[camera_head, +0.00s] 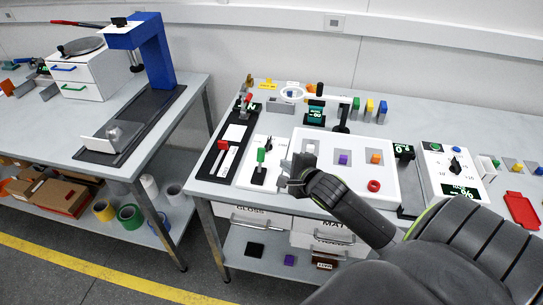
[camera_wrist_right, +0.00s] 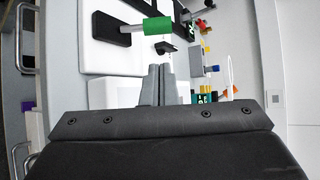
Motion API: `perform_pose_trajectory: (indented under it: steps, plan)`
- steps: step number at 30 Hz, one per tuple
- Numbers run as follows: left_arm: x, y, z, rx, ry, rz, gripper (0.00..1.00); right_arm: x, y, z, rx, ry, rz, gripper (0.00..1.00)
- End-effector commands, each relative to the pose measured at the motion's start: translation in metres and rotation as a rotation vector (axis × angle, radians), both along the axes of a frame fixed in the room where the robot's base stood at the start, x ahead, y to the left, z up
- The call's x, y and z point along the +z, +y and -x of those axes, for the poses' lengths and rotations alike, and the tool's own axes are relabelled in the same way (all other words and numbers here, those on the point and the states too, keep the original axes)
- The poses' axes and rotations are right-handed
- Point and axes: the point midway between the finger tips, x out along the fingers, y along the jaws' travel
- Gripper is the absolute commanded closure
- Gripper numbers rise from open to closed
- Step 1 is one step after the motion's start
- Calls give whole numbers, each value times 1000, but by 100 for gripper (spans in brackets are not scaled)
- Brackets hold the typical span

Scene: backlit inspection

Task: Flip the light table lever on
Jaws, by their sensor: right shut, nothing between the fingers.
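A lever with a green handle (camera_head: 261,156) stands on a black base on a white panel, just left of the white light table (camera_head: 385,196). Its handle points up in the head view. In the right wrist view the green handle (camera_wrist_right: 158,26) lies just beyond the fingertips, with its black base (camera_wrist_right: 110,28) to the left. My right gripper (camera_head: 284,182) is shut and empty, to the right of the lever and over the light table's left edge. Its closed fingers (camera_wrist_right: 160,78) show a gap to the handle. My left gripper is not in view.
A dial panel (camera_head: 452,172) is at the right.

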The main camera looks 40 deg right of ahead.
Motion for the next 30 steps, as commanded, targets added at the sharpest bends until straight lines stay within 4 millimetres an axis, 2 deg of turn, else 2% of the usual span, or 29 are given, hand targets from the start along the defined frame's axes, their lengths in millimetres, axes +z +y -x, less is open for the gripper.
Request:
perform_pose_trajectory:
  steps: [5, 18, 24, 30]
  plan:
    - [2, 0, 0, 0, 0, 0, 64, -6, -2, -15, -1, 0, -3, 100]
    - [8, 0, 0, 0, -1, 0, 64, -31, -10, -72, 0, 1, -2, 100]
    - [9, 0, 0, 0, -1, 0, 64, -38, -12, -86, 0, 1, 0, 100]
    - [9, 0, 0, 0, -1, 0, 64, -39, -13, -89, 1, 1, 1, 100]
